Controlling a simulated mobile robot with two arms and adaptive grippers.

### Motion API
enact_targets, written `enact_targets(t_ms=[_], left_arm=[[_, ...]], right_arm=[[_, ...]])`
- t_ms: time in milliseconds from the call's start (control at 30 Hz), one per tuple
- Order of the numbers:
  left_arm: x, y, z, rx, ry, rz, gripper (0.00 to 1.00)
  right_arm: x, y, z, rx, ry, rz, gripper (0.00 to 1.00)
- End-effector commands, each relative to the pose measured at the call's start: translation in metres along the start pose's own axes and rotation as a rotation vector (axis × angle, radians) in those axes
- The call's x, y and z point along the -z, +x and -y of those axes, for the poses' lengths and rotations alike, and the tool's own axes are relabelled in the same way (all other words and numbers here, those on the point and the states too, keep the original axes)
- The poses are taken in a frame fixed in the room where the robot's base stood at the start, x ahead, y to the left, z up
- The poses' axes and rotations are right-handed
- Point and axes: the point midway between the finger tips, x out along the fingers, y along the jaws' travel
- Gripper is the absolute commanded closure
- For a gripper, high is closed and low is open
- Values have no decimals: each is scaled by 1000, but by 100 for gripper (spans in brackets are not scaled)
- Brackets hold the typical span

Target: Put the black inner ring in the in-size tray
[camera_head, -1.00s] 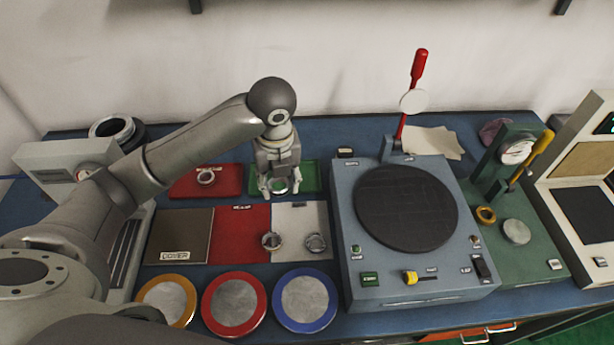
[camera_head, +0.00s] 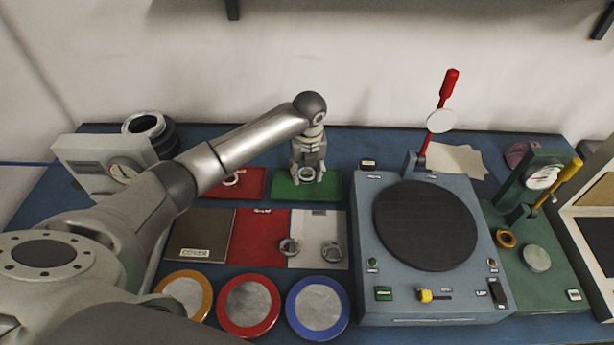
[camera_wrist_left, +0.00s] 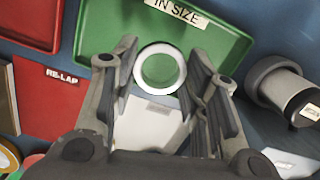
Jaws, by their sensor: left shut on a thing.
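My left gripper (camera_head: 307,175) is over the green tray (camera_head: 330,192), which carries the label "IN SIZE" in the left wrist view (camera_wrist_left: 95,35). The gripper is shut on a ring that looks pale silver, not black, in these pictures. The ring shows between the fingers in the left wrist view (camera_wrist_left: 140,70), with green tray seen through its hole. I cannot tell whether the ring touches the tray. No clearly black small ring is visible. My right gripper is out of view.
A red tray (camera_head: 254,188) left of the green one holds a ring (camera_head: 234,179). Two more rings (camera_head: 290,247) (camera_head: 331,252) lie on the mats in front. The blue-grey lapping machine (camera_head: 365,215) stands at right, with a red-handled lever (camera_head: 443,95). Three coloured-rim discs (camera_head: 347,308) line the front.

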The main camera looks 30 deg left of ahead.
Motion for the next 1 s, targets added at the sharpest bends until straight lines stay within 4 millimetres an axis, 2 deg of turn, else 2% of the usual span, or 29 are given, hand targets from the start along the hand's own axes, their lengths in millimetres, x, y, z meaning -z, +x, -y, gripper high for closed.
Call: enact_targets(t_ms=[233,300,433,833,867,1000], left_arm=[[-8,13,3,-1,-1,1,84],[-5,26,2,-2,0,-2,84],[-4,39,2,0,1,1,84],[-3,45,2,0,1,2,84],[-3,45,2,-1,1,1,57],[-3,45,2,-1,1,1,39]], right_arm=[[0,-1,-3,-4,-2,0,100],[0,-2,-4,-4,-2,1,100],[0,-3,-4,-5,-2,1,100],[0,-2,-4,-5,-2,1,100],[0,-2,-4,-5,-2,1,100],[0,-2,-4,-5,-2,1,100]])
